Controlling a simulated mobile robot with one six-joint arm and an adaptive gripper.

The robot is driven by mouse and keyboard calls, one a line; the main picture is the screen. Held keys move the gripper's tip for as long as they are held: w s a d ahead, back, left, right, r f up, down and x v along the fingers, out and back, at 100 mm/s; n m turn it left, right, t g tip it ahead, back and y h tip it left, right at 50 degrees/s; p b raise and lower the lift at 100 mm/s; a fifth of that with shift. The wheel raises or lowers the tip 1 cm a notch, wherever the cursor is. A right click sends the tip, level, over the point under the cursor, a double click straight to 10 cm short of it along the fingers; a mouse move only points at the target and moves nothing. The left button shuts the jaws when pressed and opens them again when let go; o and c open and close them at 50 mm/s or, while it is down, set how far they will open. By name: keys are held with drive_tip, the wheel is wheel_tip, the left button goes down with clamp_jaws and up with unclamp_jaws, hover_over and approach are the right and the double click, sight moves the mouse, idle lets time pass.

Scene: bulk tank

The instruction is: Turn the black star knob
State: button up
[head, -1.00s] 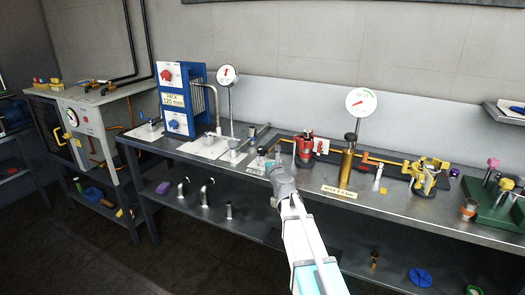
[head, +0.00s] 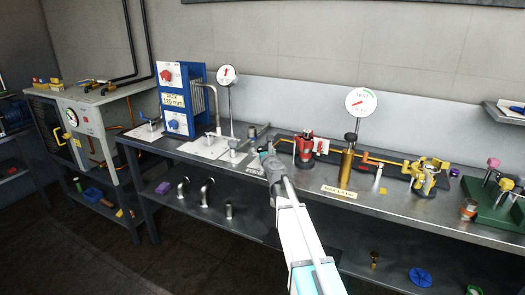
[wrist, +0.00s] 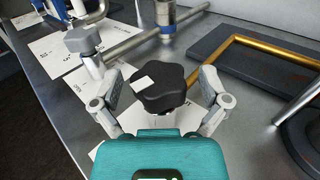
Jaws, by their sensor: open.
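The black star knob (wrist: 160,90) sits in the middle of the wrist view, with a small white mark on its upper left. It stands on a pale stem above the bench. My gripper (wrist: 159,80) is open, with one finger on each side of the knob. A gap shows on both sides, clearest at the right finger, and the fingers do not look closed on it. In the head view my gripper (head: 266,156) is over the middle of the metal bench (head: 215,172). There the knob is hidden or too small to tell.
A grey knob (wrist: 82,40) on a post and a horizontal metal bar (wrist: 138,42) stand close beyond the left finger. A brass pipe (wrist: 275,46) on a dark base lies to the right. A red fitting (head: 305,147) and brass cylinder (head: 347,165) stand right of my gripper.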

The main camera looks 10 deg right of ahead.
drive_tip(key=c, duration=1.2)
drive_tip(key=shift+o, duration=0.2)
drive_tip(key=shift+m+h, duration=0.5)
drive_tip(key=shift+h, duration=0.2)
drive_tip(key=m+h, duration=0.2)
drive_tip(key=h, duration=0.1)
drive_tip(key=m+g+h, duration=0.1)
drive_tip(key=m+h, duration=0.1)
drive_tip(key=h, duration=0.1)
drive_tip(key=shift+w+a+h, duration=0.1)
drive_tip(key=shift+h, duration=0.3)
drive_tip(key=m+g+h, duration=0.2)
drive_tip(key=h, duration=0.1)
drive_tip(key=m+g+h, duration=0.2)
drive_tip(key=m+h, duration=0.1)
drive_tip(key=shift+w+m+g+h, duration=0.1)
drive_tip(key=shift+m+g+h, duration=0.2)
drive_tip(key=shift+g+h, duration=0.1)
drive_tip(key=m+g+h, duration=0.2)
drive_tip(key=m+g, duration=0.1)
drive_tip(key=g, duration=0.1)
drive_tip(key=m+g+h, duration=0.2)
drive_tip(key=m+g, duration=0.1)
drive_tip(key=g, duration=0.1)
drive_tip(key=shift+g, duration=0.4)
drive_tip(key=shift+m+g+h, duration=0.3)
drive_tip(key=shift+m+g, duration=1.8)
drive_tip(key=shift+g, duration=0.9)
drive_tip(key=shift+s, duration=0.2)
